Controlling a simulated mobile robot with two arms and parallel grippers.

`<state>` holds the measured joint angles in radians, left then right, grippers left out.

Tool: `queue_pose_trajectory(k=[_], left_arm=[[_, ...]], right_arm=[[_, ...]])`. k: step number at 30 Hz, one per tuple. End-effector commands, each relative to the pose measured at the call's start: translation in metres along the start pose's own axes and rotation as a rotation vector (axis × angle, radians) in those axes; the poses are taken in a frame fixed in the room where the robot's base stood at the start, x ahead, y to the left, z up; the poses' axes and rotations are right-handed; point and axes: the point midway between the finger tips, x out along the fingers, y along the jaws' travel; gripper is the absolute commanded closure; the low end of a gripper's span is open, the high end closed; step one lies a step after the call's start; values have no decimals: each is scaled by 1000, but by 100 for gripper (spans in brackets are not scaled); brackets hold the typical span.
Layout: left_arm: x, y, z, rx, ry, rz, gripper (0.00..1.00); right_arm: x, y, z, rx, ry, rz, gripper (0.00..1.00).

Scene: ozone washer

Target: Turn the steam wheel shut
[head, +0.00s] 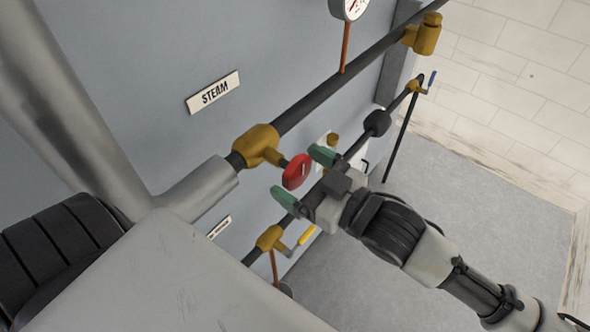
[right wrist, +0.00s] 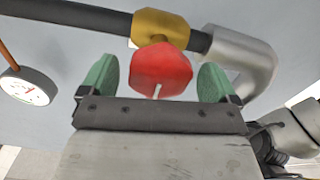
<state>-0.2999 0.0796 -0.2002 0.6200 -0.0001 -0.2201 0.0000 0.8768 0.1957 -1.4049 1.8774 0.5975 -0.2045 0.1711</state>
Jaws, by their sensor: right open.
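The red steam wheel (head: 297,171) sits on a brass valve (head: 258,145) in the dark steam pipe, below the STEAM label (head: 213,92). My right gripper (head: 298,174) is open with its green fingertips on either side of the wheel in the head view. In the right wrist view the red wheel (right wrist: 161,69) shows between the two green fingers (right wrist: 157,78), with a visible gap on each side. A pale mark shows on the wheel's face. The brass valve body (right wrist: 160,27) is behind it. My left gripper is not in view.
A lower pipe (head: 345,158) runs close beside the right gripper, with a brass valve and yellow lever (head: 307,235). A gauge (head: 350,8) stands above the steam pipe; another gauge (right wrist: 30,86) shows in the wrist view. Open floor (head: 450,200) lies to the right.

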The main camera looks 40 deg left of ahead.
Motion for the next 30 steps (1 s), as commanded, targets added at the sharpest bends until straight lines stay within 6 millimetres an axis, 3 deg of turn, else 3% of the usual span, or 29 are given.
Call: queue_pose_trajectory(k=[6,13,18,30], left_arm=[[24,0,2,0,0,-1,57],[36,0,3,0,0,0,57],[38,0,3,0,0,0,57],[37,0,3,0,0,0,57]], right_arm=[[-47,0,6,-2,-3,3,9],[-83,0,4,-1,-3,2,9],[-92,0,2,2,-2,0,9],[-92,0,1,2,-2,0,9]])
